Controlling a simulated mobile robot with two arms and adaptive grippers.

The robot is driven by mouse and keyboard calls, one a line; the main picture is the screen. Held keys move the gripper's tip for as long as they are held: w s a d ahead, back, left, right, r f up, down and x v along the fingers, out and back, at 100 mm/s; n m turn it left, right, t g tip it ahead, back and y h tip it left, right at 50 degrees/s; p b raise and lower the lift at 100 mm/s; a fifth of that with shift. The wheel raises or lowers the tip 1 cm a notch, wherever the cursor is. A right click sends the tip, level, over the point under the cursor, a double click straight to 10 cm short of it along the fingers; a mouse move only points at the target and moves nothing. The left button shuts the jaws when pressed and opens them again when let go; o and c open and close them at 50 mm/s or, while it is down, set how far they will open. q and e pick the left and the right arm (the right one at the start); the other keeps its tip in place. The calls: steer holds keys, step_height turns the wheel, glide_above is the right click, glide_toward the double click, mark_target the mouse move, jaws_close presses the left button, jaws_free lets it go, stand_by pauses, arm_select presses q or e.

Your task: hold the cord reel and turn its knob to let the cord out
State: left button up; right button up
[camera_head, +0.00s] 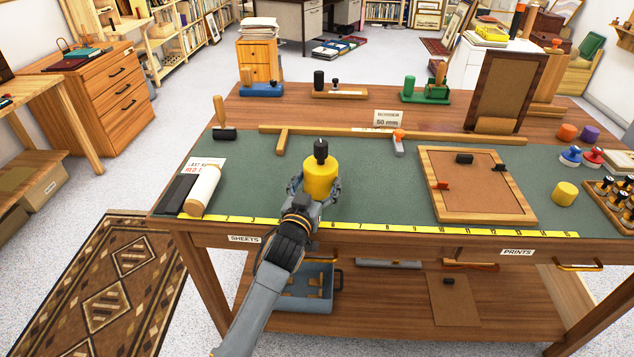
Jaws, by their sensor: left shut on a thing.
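The cord reel (321,178) looks like a yellow cylinder standing upright at the front middle of the green mat. Its black knob (321,150) sticks up from the top. My left gripper (315,190) reaches in from the front and is shut on the reel, with a finger on either side of its lower body. The reel's base is partly hidden by the gripper, so I cannot tell whether it touches the mat. No let-out cord shows. My right gripper is not in view.
The green mat (370,190) has clear room right of the reel, up to a wooden frame (527,215). A white roll (203,188) and a black block (176,193) lie to the left. A wooden T-square (350,132) lies behind. Several stamps stand at the right.

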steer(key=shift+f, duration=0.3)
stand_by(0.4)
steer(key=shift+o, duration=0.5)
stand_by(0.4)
